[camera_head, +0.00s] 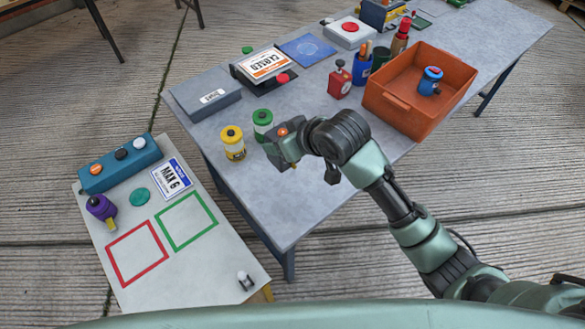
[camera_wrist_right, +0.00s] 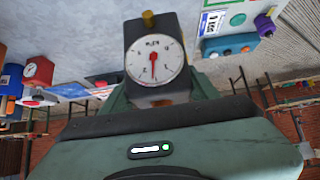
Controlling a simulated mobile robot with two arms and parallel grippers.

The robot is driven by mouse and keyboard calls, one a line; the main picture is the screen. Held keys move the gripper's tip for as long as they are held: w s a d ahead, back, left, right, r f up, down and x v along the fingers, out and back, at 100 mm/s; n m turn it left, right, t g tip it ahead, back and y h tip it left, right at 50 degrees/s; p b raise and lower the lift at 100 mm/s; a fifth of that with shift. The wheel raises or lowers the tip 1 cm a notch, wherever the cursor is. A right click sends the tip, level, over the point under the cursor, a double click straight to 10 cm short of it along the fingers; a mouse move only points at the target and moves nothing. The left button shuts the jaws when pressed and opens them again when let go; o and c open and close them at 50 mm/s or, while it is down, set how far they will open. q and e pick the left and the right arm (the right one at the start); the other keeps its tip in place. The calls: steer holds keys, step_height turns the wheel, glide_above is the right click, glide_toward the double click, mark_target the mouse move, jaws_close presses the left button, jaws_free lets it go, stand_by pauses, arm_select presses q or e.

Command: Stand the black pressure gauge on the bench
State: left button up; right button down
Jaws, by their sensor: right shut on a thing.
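The black pressure gauge (camera_wrist_right: 155,58) shows in the right wrist view as a dark box with a white round dial, a red needle and a brass knob. My right gripper (camera_head: 284,146) is shut on it, over the long grey bench (camera_head: 290,215), right beside the green and yellow canisters. In the head view the gauge is mostly hidden by the gripper. I cannot tell whether it touches the bench top. My left gripper is not in view.
A green canister (camera_head: 262,122) and a yellow canister (camera_head: 233,143) stand close left of the gripper. An orange bin (camera_head: 440,117) and a red gauge (camera_head: 340,82) are farther back. The bench's near end is clear. A low table (camera_head: 200,262) with red and green squares stands left.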

step_height(320, 180, down, 16)
steer(key=shift+a+r+p, duration=0.1)
steer(key=shift+r+p, duration=0.1)
steer(key=shift+p, duration=0.45)
steer(key=shift+f, duration=0.1)
steer(key=shift+c, duration=2)
jaws_free()
steer(key=shift+s, duration=0.1)
steer(key=v, duration=1.2)
steer(key=shift+b, duration=0.3)
